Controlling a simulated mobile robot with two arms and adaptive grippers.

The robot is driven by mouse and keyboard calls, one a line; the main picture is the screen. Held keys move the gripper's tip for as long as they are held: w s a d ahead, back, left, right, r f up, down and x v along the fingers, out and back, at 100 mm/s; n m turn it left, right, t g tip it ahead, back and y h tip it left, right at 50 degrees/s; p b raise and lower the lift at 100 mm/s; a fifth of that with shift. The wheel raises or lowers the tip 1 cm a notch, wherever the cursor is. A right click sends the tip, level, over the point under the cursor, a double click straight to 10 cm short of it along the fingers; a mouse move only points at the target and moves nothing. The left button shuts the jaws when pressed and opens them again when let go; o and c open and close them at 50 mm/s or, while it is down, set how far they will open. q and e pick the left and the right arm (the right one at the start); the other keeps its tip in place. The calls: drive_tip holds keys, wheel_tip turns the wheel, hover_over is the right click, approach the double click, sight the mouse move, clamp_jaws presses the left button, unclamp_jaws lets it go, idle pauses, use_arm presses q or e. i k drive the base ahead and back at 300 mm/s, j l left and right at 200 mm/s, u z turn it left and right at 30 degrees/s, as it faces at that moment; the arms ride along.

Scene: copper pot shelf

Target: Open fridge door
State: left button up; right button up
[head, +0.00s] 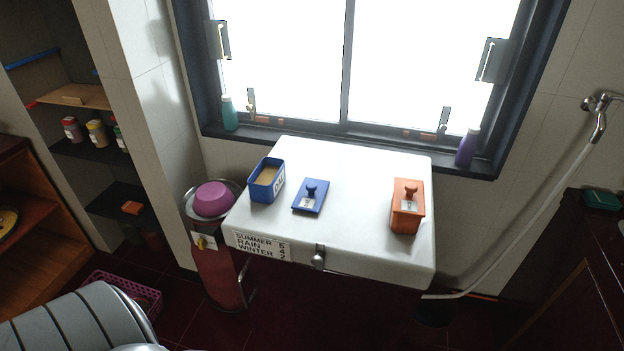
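A white unit with a flat top (345,170) stands below the window. It is the only thing here that looks like a fridge, though I cannot tell for sure. Its short front face carries a label reading SUMMER RAIN WINTER (262,246) and a small metal latch or handle (319,256) near the middle. No open gap shows along that face. The lower part of the unit is hidden or in dark shadow. Neither of my grippers is in view.
On the top are an open blue box (266,188), a blue lid (310,197) and an orange lidded box (407,208). A red cylinder (218,275) with a purple bowl (214,198) stands left. A grey ribbed form (80,322) fills the lower left.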

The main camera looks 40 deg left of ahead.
sight(294, 306)
drive_tip(key=u, duration=1.05)
